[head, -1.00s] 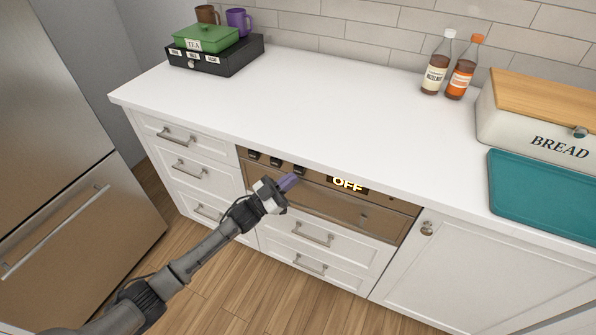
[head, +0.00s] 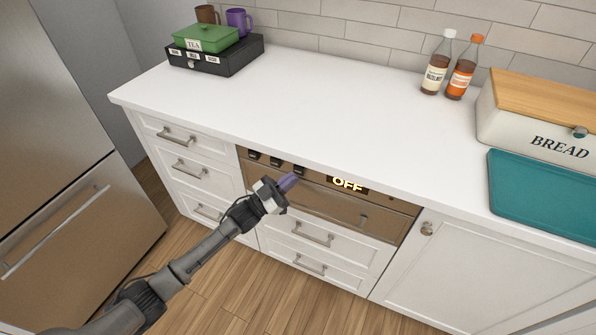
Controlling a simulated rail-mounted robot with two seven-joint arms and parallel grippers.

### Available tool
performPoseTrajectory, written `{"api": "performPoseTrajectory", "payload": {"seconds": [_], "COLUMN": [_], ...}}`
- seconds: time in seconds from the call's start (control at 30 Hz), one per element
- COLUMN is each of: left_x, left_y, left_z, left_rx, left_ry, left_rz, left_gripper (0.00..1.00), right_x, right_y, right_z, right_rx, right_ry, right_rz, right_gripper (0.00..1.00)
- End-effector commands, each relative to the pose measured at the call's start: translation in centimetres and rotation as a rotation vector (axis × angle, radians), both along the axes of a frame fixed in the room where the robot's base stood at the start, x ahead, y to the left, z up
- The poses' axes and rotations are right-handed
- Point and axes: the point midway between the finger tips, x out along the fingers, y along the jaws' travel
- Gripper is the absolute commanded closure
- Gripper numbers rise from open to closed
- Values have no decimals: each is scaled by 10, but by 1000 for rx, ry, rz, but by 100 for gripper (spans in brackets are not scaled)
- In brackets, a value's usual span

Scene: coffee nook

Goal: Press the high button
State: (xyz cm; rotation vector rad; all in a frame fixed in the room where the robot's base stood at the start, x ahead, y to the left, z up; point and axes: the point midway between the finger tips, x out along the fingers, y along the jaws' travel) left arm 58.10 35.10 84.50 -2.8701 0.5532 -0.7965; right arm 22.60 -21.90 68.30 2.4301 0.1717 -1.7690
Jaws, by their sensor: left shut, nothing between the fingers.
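A built-in appliance with a brown front panel (head: 330,205) sits under the counter. Its upper strip has three dark buttons: a left one (head: 254,155), a middle one (head: 275,162) and a right one (head: 299,169). Their labels are too small to read. A lit display (head: 347,184) right of the buttons reads OFF. My left gripper (head: 293,180) is shut and empty, with purple fingers. Its tips are just below the right button in the picture; I cannot tell whether they touch it. My right gripper is not in view.
The white counter (head: 300,105) is mostly clear. At the back left is a black drawer box (head: 215,62) with a green tea box (head: 206,37) and mugs. Two syrup bottles (head: 437,65), a bread box (head: 545,125) and a teal tray (head: 545,195) are at right.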

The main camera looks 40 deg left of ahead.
Motion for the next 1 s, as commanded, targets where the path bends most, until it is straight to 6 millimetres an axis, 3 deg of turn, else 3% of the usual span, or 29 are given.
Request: {"api": "performPoseTrajectory", "payload": {"seconds": [1.0], "left_x": [10], "left_y": [2], "left_z": [0], "left_rx": [0], "left_ry": [0], "left_rz": [0], "left_gripper": [100], "right_x": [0], "right_y": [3], "right_z": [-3], "right_rx": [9], "right_ry": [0], "right_rz": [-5], "right_gripper": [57]}}
